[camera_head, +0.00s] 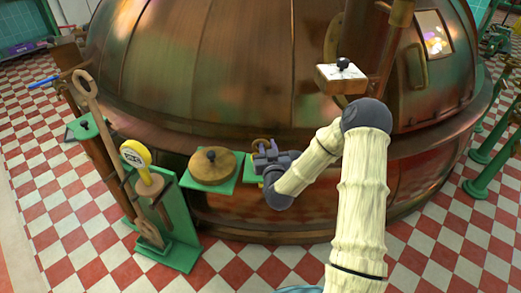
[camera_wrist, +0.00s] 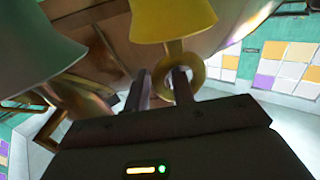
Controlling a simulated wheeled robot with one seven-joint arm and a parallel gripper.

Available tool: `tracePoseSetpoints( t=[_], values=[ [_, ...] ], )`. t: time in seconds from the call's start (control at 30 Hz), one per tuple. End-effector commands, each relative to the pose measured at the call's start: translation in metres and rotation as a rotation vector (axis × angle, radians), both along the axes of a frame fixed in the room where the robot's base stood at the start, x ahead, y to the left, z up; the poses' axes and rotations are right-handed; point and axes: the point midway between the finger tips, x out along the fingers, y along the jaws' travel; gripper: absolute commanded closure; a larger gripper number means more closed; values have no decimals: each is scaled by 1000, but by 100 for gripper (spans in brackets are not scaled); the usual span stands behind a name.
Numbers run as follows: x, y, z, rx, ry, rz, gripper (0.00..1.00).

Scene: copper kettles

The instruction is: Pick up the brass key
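The brass key shows in the wrist view as a yellow ring (camera_wrist: 197,72) on a short stem, which runs up to a yellow flared piece (camera_wrist: 172,18). My gripper (camera_wrist: 160,80) is open, with a gap between its two fingers. The right finger overlaps the ring; I cannot tell whether it passes through it or lies in front. The left finger is clear of the ring. My gripper mostly hides the key there.
A green shelf (camera_head: 232,183) with a round wooden lid (camera_head: 212,165) is just left of my gripper. The large copper kettle (camera_head: 220,80) fills the space behind. Checkered floor is free in front.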

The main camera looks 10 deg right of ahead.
Motion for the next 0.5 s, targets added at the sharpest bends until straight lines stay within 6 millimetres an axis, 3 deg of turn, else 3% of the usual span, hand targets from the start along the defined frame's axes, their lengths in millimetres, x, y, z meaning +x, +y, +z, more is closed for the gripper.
tracePoseSetpoints(
  t=[0.03, 0.17, 0.5],
  values=[
    [0, 0, 0, 0, 0, 0, 76],
    [0, 0, 0, 0, 0, 0, 100],
    [0, 1, 4, 0, -3, 1, 100]
  ],
)
